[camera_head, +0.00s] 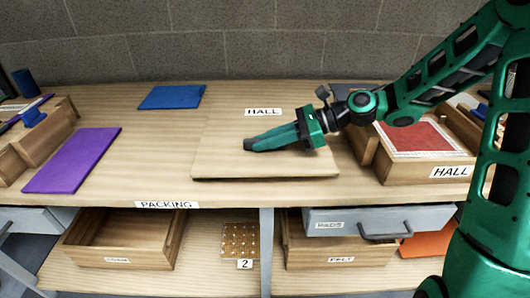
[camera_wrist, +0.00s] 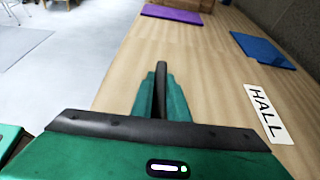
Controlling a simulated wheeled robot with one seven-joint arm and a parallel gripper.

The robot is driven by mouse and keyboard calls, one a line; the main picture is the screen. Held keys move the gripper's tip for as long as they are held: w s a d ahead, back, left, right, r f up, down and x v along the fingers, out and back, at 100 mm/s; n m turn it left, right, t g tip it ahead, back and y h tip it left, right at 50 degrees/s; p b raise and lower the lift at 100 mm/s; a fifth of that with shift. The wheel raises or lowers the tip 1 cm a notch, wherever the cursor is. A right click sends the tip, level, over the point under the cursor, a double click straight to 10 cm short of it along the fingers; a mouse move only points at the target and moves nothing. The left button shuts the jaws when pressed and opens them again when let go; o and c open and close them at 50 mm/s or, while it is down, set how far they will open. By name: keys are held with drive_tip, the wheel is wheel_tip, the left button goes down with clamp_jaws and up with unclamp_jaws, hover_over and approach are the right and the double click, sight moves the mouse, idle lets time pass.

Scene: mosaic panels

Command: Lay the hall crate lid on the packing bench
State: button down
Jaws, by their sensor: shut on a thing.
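The hall crate lid (camera_head: 225,165) is a flat pale wooden board with a HALL label along its far side. It is level over the middle of the packing bench (camera_head: 160,130), near the front edge; whether it rests fully on the top or sits just above it I cannot tell. My gripper (camera_head: 250,145) reaches over the lid from the right and is shut on it. A dark upright bar shows between the fingers (camera_wrist: 161,90) in the wrist view. The part gripped is mostly hidden by the fingers.
A purple panel (camera_head: 73,160) and a blue panel (camera_head: 172,97) lie left of the lid. The open hall crate (camera_head: 425,172), with a red panel inside, stands at right. Drawers and trays (camera_head: 125,240) are below. A wall is behind.

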sight(303, 147)
drive_tip(key=shift+w+d+f, duration=0.15)
drive_tip(key=shift+w+f, duration=0.1)
drive_tip(key=shift+w, duration=0.1)
drive_tip(key=shift+f, duration=2)
drive_tip(key=c, duration=1.7)
unclamp_jaws()
drive_tip(key=v, duration=1.1)
drive_tip(key=shift+d+r, duration=0.2)
drive_tip(key=shift+d, duration=0.35)
